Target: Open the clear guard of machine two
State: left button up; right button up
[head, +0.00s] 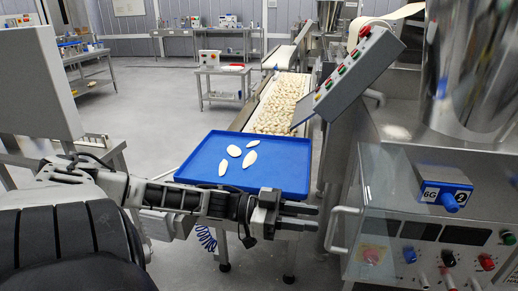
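Machine two (432,160) stands at the right, with a blue tag marked 2 on its front. Its clear guard (385,190) is a see-through panel on the machine's front left side and appears closed. A pale bent bar handle (331,231) sticks out to the left of the guard. My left gripper (316,218) reaches in from the left, just left of the handle. Its two fingers point right with a gap between them, and nothing shows in the gap. I cannot tell whether the fingertips touch the handle. My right gripper is not in view.
A blue tray (270,168) with several pale pasta pieces lies just behind my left gripper. A conveyor (278,104) full of pasta runs behind it. Open floor lies left of the conveyor.

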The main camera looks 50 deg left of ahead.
pick_arm(q)
jog(key=p+v, duration=0.3)
jog(key=v, duration=0.7)
jog(key=d+f+n+y, duration=0.6)
jog(key=d+f+y, duration=0.4)
jog(key=f, duration=0.2)
jog(key=s+d+r+n+g+y, duration=0.2)
jog(key=s+d+r+g+y, duration=0.15)
jog(key=s+d+g, duration=0.65)
jog(key=w+d+f+t+h, duration=0.2)
jog(key=w+d+f+t, duration=0.2)
jog(key=f+t, duration=0.4)
jog(key=shift+w+f+m+t, duration=0.3)
jog(key=shift+w+f, duration=0.25)
jog(key=shift+f, duration=0.25)
